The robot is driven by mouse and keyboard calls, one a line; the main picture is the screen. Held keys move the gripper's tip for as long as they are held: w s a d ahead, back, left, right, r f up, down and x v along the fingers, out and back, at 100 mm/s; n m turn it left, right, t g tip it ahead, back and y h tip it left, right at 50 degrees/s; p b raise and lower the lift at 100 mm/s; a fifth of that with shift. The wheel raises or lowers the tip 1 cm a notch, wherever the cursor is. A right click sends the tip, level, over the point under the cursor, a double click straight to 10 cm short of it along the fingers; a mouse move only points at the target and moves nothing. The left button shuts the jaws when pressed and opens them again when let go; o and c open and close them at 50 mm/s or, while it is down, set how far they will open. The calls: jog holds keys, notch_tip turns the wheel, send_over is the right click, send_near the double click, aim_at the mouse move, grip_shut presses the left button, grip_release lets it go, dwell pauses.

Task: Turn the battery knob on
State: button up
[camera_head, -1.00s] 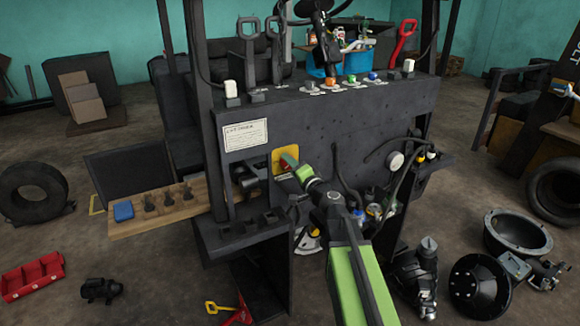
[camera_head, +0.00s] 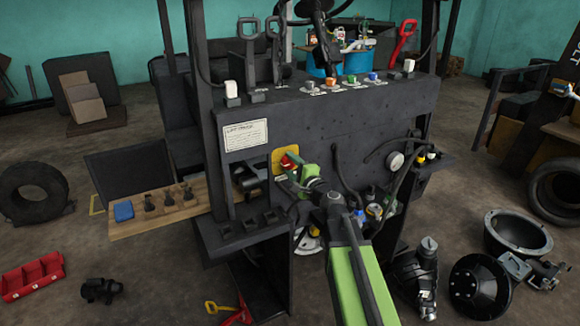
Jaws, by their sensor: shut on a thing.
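The battery knob is red (camera_head: 287,161) and sits on a yellow plate (camera_head: 278,155) on the dark front panel of the forklift (camera_head: 340,120). My green gripper (camera_head: 292,168) is at the knob, reaching in from the lower right. Its jaws are shut on the red knob. Part of the knob and the lower right of the plate are hidden behind the gripper. The knob's exact angle is too small to read.
A wooden board (camera_head: 180,212) with a blue block and several dark pieces juts out at left. Black hoses and a round gauge (camera_head: 394,160) are right of my gripper. Colored switches line the panel's top. Loose parts lie on the floor.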

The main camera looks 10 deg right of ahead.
dwell(0.3)
jog(key=o, duration=1.4)
